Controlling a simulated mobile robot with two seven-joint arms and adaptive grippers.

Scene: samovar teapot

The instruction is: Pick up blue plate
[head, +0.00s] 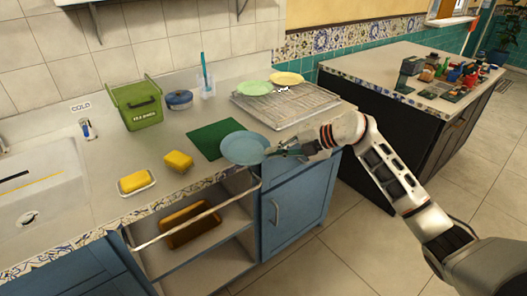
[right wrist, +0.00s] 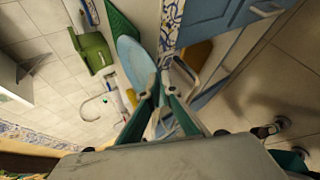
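The blue plate (head: 244,147) lies near the counter's front edge, partly over the green mat (head: 207,141). My right gripper (head: 270,151) is at the plate's right rim in the head view. In the right wrist view the plate (right wrist: 133,62) is just beyond the fingertips, left of centre. My left gripper is not in view.
Two yellow sponges, one in a dish (head: 137,182), lie left of the plate. A green bin (head: 137,106) and a blue pot (head: 179,99) stand behind. Shelves open below.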

